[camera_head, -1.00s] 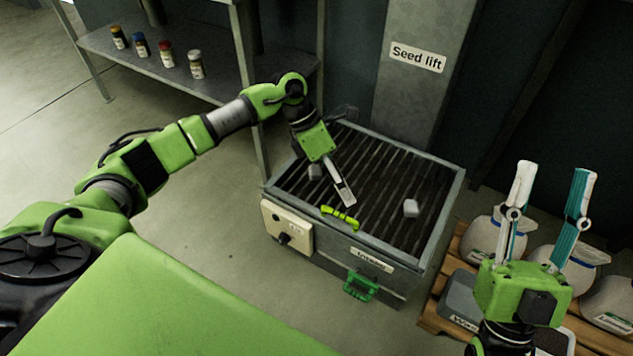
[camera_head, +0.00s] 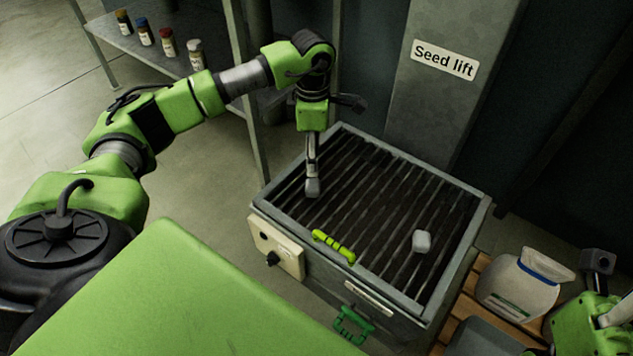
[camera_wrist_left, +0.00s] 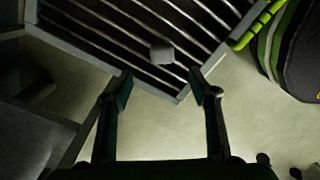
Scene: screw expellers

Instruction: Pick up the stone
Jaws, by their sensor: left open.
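A pale grey stone (camera_head: 313,188) lies on the slatted grate of the metal box near its left corner. It also shows in the left wrist view (camera_wrist_left: 162,54), ahead of the fingers and between their lines. My left gripper (camera_head: 312,172) points down just above this stone in the head view. In the left wrist view my left gripper (camera_wrist_left: 163,84) is open, with nothing between its fingers. A second pale stone (camera_head: 422,241) lies on the right part of the grate. My right gripper (camera_head: 605,310) is partly cut off at the lower right; its fingers are unclear.
The box (camera_head: 478,232) has a raised metal rim. A lime green handle (camera_head: 334,246) lies across its front edge, and a control panel (camera_head: 275,246) is on its side. A post labelled Seed lift (camera_head: 445,60) stands behind. A white sack (camera_head: 525,285) sits on a pallet at right.

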